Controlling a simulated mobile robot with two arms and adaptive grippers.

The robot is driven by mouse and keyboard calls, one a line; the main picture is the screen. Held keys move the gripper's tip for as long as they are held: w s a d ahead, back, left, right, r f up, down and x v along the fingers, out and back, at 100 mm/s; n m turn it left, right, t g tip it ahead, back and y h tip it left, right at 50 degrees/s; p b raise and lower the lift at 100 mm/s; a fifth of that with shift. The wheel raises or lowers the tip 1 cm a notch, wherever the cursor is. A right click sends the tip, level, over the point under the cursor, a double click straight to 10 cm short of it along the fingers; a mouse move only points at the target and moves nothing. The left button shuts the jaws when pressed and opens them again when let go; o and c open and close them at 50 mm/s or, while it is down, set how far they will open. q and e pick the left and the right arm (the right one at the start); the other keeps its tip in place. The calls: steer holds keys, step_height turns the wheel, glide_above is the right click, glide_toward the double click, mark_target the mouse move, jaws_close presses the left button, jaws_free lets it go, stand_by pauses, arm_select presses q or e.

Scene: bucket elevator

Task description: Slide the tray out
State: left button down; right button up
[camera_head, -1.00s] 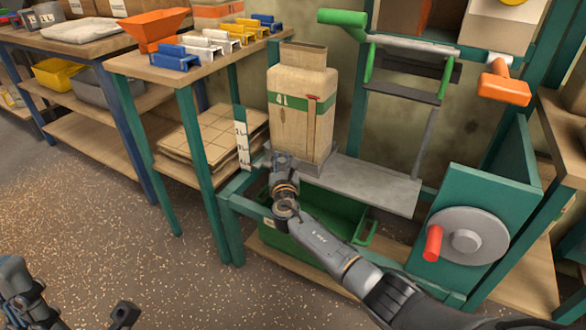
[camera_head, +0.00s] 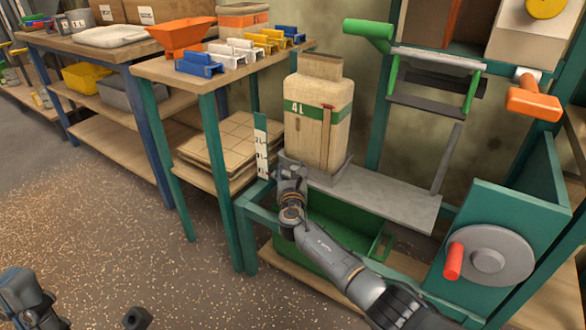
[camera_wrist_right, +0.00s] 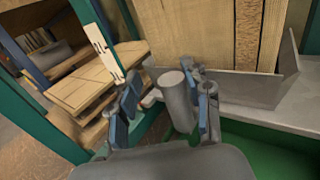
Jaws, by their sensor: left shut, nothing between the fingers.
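A grey metal tray (camera_head: 345,168) with a low rim sits under a tan container with a green band (camera_head: 319,118), at the left end of a grey shelf (camera_head: 400,205). In the right wrist view, the tray's upturned wall (camera_wrist_right: 255,88) rises beside the container. My right gripper (camera_head: 291,172) is at the tray's front left corner. In the right wrist view my right gripper (camera_wrist_right: 165,112) is open, with a grey upright cylindrical handle (camera_wrist_right: 178,98) between its fingers, closer to the right finger. My left gripper (camera_head: 137,318) is shut and empty low at the left, mostly cut off.
A green bin (camera_head: 340,235) stands below the shelf. A white scale strip (camera_head: 262,150) is left of the container. A disc with a red crank handle (camera_head: 488,262) is at right. Green and orange levers hang above. Open floor lies at left.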

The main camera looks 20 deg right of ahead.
steer(key=shift+d, duration=0.2)
steer(key=shift+s, duration=0.1)
steer(key=shift+s, duration=0.3)
steer(key=v, duration=1.1)
steer(key=shift+a, duration=0.25)
